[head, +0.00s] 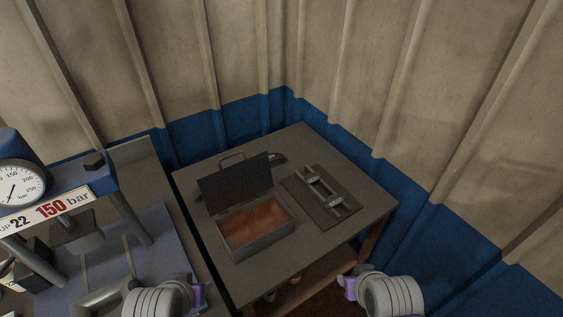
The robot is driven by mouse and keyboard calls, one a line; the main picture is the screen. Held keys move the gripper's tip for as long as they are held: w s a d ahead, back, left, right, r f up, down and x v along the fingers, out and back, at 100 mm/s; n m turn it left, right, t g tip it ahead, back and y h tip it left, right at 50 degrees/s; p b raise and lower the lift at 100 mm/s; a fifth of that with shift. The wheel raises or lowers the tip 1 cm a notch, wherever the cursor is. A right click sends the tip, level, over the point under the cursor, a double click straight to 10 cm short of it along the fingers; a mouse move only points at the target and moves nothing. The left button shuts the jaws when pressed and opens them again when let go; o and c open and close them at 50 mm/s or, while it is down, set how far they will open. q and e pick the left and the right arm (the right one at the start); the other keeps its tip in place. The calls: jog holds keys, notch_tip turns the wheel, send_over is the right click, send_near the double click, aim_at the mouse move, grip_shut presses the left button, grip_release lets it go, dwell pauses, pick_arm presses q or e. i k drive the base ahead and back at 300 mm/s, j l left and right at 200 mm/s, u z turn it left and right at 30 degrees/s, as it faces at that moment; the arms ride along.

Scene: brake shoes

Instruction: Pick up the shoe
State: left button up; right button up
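A dark flat plate (302,204) lies on the right side of the grey table. A grey metal fixture (327,190) with rods and small blocks sits on it. I cannot tell whether the shoe is part of it. A small dark rounded piece (278,157), partly hidden, lies behind the box lid; I cannot tell what it is. My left arm's end (160,299) is at the bottom left, and my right arm's end (384,293) is at the bottom, past the table's near edge. Both are apart from everything on the table. Their fingers cannot be made out.
An open metal box (258,245) with a rusty brown inside stands at the table's front left, its dark lid (235,182) raised. A blue press (60,200) with a pressure gauge (18,187) stands at the left. Corrugated walls close the back and right. The grey table (350,158) has bare strips around its edges.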

aim_at(274, 157)
jog(key=i+l, duration=0.1)
jog(key=l, duration=0.25)
jog(key=i+l+z, duration=0.15)
jog(key=l, duration=0.2)
jog(key=i+l, duration=0.15)
jog(key=l, duration=0.15)
jog(key=i+l+z, duration=0.15)
jog(key=l, duration=0.2)
jog(key=i+l, duration=0.15)
jog(key=i, duration=0.2)
